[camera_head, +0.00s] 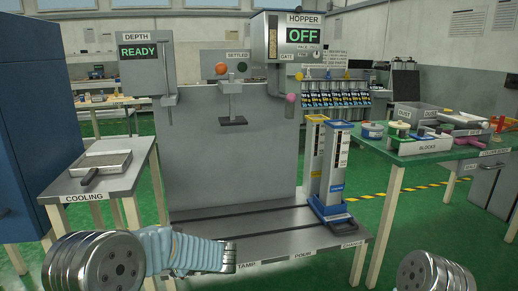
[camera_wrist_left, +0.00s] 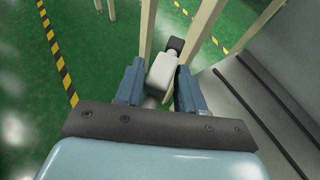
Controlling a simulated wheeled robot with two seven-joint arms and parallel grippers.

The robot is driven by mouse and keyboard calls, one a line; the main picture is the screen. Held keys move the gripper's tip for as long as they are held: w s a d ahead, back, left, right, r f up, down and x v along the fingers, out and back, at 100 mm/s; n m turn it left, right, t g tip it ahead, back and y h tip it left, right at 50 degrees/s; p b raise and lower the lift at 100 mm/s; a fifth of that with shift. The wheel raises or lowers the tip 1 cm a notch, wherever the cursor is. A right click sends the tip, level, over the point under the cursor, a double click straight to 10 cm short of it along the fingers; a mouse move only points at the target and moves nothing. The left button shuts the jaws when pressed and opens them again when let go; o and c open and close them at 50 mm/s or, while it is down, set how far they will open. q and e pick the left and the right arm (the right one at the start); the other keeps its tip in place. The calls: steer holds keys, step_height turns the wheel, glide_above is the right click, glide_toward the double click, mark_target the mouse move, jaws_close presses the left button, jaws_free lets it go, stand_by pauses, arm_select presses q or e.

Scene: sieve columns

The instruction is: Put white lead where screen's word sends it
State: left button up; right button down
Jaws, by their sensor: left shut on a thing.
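My left gripper (camera_head: 229,257) is low in front of the bench's front edge in the head view. In the left wrist view its blue fingers (camera_wrist_left: 158,76) are shut on a white, block-like piece with a dark end, which looks like the white lead (camera_wrist_left: 161,72). I cannot make out the lead in the head view. The DEPTH screen (camera_head: 139,51) reads READY in green. The HOPPER screen (camera_head: 304,35) reads OFF in green. My right gripper is out of view.
The grey bench (camera_head: 270,238) carries labels along its front edge and two tall columns (camera_head: 328,160) at its right. A COOLING table (camera_head: 98,186) with a tray stands left. A green table (camera_head: 440,148) with blocks stands right. Green floor lies below.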

arm_select(q)
steer(key=s+d+f+m+t, duration=0.1)
steer(key=s+d+f, duration=0.2)
steer(key=s+f, duration=0.2)
steer(key=s+d+f+m+t+h, duration=0.1)
steer(key=s+d+f+t, duration=0.1)
steer(key=s+f, duration=0.3)
step_height(320, 180, down, 3)
steer(key=shift+s+d+r+m+h, duration=0.15)
steer(key=shift+d+m+h, duration=0.15)
steer(key=shift+d+m, duration=0.1)
